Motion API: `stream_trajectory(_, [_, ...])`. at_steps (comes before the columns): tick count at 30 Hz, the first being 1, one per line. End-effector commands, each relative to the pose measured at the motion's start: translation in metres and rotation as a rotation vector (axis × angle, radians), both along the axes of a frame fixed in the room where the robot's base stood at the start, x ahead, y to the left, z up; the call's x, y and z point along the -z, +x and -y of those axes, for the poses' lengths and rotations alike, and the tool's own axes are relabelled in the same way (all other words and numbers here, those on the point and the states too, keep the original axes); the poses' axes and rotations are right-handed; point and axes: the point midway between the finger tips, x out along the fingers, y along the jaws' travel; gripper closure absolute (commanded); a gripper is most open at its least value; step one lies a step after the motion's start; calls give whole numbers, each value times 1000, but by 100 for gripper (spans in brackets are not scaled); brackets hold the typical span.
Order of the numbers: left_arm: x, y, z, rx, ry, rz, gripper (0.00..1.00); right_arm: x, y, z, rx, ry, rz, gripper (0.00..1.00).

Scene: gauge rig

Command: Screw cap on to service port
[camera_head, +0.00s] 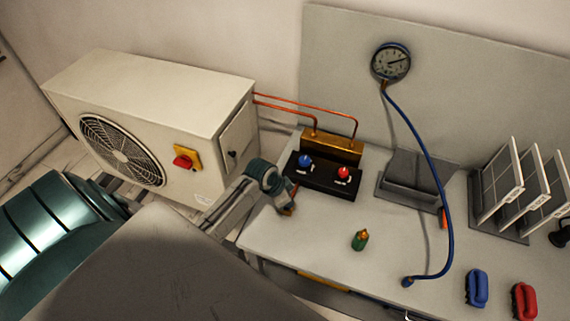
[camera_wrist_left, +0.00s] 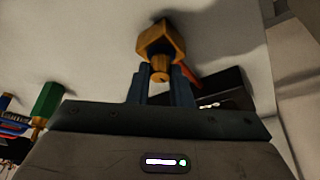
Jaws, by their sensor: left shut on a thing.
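A brass hexagonal cap (camera_wrist_left: 160,42) sits between the two dark blue fingertips of my left gripper (camera_wrist_left: 160,72). In the head view the left gripper (camera_head: 287,205) is low over the bench, just in front of the left end of the black valve block (camera_head: 325,185). The block has a blue knob (camera_head: 305,161) and a red knob (camera_head: 343,173), with a brass block (camera_head: 332,147) behind it. A thin reddish piece (camera_wrist_left: 191,76) shows just right of the fingers; I cannot tell if it is the service port. My right gripper is out of view.
A green piece with a brass top (camera_head: 360,241) stands to the right. A gauge (camera_head: 391,62) hangs on the panel; its blue hose (camera_head: 447,190) runs down to the bench. A grey holder (camera_head: 410,183) stands behind. Blue (camera_head: 477,288) and red (camera_head: 524,301) items lie front right.

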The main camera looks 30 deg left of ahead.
Motion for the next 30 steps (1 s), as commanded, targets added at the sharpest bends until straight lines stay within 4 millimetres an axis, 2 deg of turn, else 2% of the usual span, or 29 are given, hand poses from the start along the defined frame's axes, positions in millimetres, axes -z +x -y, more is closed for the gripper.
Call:
stream_trajectory(1, [4, -4, 6, 9, -18, -11, 100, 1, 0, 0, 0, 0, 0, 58])
stream_trajectory(4, [4, -3, 5, 78, -16, -11, 100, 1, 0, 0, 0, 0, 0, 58])
stream_trajectory(12, [6, -4, 6, 394, -17, -11, 100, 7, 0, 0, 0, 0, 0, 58])
stream_trajectory(30, [5, -6, 7, 614, -20, -11, 100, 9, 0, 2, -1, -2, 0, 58])
